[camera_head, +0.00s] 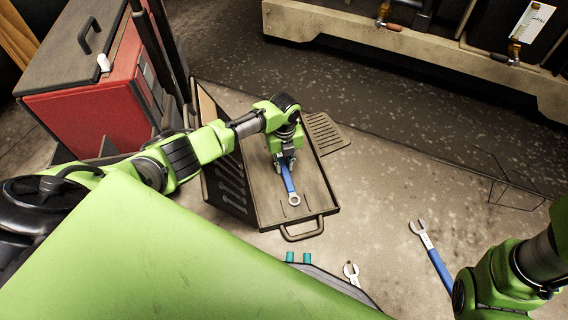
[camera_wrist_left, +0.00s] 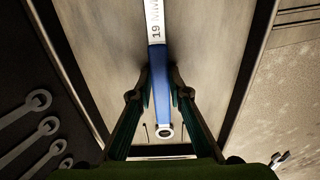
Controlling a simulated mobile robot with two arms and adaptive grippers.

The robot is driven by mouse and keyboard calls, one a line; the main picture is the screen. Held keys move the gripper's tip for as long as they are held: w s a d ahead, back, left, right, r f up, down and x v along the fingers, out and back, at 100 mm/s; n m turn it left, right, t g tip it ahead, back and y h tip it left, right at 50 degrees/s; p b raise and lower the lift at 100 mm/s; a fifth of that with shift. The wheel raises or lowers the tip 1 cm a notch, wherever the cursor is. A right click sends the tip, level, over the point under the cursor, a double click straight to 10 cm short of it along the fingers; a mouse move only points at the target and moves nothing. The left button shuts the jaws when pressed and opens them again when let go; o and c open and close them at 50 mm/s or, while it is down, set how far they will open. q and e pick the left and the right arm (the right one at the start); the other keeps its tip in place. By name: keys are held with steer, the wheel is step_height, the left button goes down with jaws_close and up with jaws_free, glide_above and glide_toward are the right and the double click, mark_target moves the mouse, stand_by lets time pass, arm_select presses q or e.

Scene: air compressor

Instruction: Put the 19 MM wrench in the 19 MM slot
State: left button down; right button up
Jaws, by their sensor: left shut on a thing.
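The 19 MM wrench (camera_head: 289,182) has a blue handle and a steel ring end, and lies over the flat tray of an open tool case (camera_head: 318,207). My left gripper (camera_head: 284,163) is shut on its blue handle. The left wrist view shows the wrench (camera_wrist_left: 155,28) with "19 MM" printed on its shank, between the fingers of the left gripper (camera_wrist_left: 158,88). I cannot tell whether the wrench touches the tray. The case's dark side panel (camera_head: 230,182) has a row of slanted wrench shapes, seen also in the left wrist view (camera_wrist_left: 38,102).
Another blue-handled wrench (camera_head: 437,257) lies on the right, near my right arm. A steel wrench end (camera_head: 351,272) shows at the bottom. A red box (camera_head: 95,105) stands at the left, and a beige bench (camera_head: 420,45) at the back. The ground at right is mostly clear.

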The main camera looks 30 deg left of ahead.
arm_select(q)
steer(key=c, duration=1.8)
jaws_free()
steer(key=shift+c, duration=0.2)
step_height(320, 180, up, 12)
